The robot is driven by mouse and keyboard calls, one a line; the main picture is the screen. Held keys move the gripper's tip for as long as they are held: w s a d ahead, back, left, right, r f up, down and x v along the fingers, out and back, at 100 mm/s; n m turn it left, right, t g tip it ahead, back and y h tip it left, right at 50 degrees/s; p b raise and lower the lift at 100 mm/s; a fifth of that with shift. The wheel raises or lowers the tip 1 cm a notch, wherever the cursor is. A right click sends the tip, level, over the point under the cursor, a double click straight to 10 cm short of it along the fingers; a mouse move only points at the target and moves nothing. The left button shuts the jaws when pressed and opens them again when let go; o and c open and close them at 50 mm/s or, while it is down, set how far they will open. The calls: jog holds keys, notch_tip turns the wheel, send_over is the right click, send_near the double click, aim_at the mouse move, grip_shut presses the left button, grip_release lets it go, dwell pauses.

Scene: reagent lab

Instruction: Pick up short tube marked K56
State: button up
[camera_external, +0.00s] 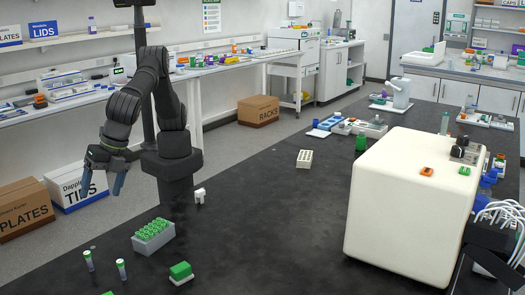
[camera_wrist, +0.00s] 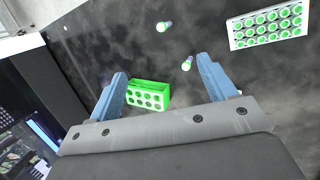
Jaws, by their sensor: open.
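Two short tubes with green caps stand apart on the dark bench in the external view, a left one (camera_external: 88,260) and a right one (camera_external: 121,268). Two small capped tubes also show in the wrist view, an upper one (camera_wrist: 164,26) and a lower one (camera_wrist: 187,63). Their markings are too small to read, so I cannot tell which is K56. A grey rack (camera_external: 153,246) holds several green-capped tubes. My gripper (camera_external: 102,183) is open and empty, raised above the bench's left side. Its blue fingers are spread in the wrist view (camera_wrist: 162,66).
A small green-topped block (camera_external: 180,270) sits right of the tubes. The wrist view shows a green holed rack (camera_wrist: 148,95) and a white rack of green caps (camera_wrist: 268,25). A large cream machine (camera_external: 405,205) stands at right. The middle bench is mostly clear.

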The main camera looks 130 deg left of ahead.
jog(key=c, duration=0.6)
jog(key=shift+c, duration=0.2)
jog(key=m+t, duration=0.3)
jog(key=m, duration=1.1)
send_near(88, 256)
jog(key=shift+t, duration=0.3)
jog(key=f, duration=0.2)
jog(key=s+f, duration=0.1)
jog(key=f, duration=0.1)
jog(key=d+f, duration=0.1)
jog(key=f, duration=0.1)
jog(key=shift+s+f, duration=0.15)
jog(key=shift+f, duration=0.1)
jog(key=shift+d+x, duration=0.2)
jog(key=shift+x, duration=2.25)
